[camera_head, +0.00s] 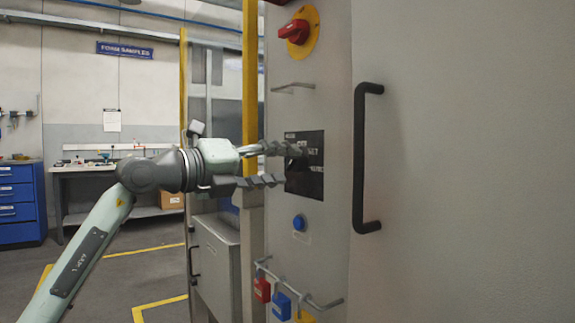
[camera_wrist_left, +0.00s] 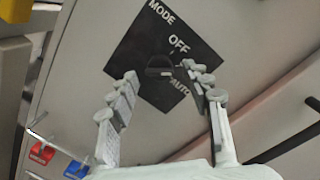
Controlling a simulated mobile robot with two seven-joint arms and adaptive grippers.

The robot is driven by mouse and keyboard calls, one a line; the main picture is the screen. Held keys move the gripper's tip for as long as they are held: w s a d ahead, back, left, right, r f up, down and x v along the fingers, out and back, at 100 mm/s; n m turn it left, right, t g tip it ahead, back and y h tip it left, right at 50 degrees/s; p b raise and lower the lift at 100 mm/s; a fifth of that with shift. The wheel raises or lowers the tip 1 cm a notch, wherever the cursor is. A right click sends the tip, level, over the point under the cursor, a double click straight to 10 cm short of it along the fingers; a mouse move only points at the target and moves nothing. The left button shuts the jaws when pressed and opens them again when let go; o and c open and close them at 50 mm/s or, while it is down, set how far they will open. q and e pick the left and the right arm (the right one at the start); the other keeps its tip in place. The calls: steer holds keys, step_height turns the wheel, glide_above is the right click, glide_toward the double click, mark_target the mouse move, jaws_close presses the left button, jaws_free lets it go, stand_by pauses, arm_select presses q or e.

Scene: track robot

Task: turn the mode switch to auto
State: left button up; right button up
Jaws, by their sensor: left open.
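The mode switch's black plate (camera_head: 312,183) is on the grey cabinet front, with white lettering. In the left wrist view the plate (camera_wrist_left: 150,45) reads MODE, OFF and AUTO. The dark switch knob (camera_wrist_left: 159,68) sits near the plate's middle, and I cannot tell which label it points at. My left gripper (camera_head: 285,165) is open in front of the plate, one finger above the other. In the left wrist view its fingertips (camera_wrist_left: 161,71) lie on either side of the knob; contact cannot be told. My right gripper is in neither view.
A red rotary switch on a yellow disc (camera_head: 297,31) is above the plate. A blue button (camera_head: 299,222) and a rail with padlocks (camera_head: 262,290) are below. A black door handle (camera_head: 361,160) stands out to the right. Yellow posts (camera_head: 250,80) stand to the left.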

arm_select(q)
steer(key=shift+x, duration=0.95)
steer(key=shift+c, duration=0.6)
steer(key=c, duration=1)
